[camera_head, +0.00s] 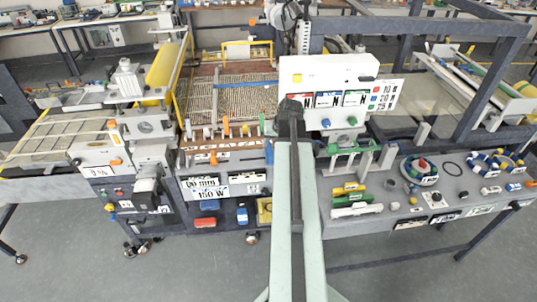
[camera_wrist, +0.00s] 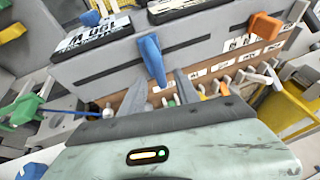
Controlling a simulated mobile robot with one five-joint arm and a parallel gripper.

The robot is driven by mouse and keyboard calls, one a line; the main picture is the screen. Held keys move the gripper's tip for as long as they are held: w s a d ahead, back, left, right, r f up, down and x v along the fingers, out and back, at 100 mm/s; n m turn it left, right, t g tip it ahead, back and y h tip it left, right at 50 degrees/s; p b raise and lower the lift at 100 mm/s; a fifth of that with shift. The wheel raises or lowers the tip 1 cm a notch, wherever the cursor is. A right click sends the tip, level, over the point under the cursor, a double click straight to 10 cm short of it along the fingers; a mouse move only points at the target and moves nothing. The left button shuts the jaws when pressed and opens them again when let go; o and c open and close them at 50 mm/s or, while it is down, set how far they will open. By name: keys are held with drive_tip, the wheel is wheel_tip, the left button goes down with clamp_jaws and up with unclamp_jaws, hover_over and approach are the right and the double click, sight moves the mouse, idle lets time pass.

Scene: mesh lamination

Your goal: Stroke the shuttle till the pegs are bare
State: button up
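A row of small coloured pegs (camera_head: 226,127) stands along the machine's front edge in the head view, before a woven mesh (camera_head: 240,97). A blue handle (camera_wrist: 151,58) is close to the fingers. In the head view my arm hides the fingers.
A white display panel (camera_head: 341,85) stands right of the pegs. A yellow roller (camera_head: 165,68) is at the left. A grey bench (camera_head: 468,200) with several small parts lies at the right. An orange knob (camera_wrist: 265,25) sticks out in the wrist view. Open floor lies in front.

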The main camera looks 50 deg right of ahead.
drive_tip(key=shift+b+x, duration=0.45)
drive_tip(key=shift+x, duration=0.75)
drive_tip(key=shift+r, duration=0.15)
clamp_jaws()
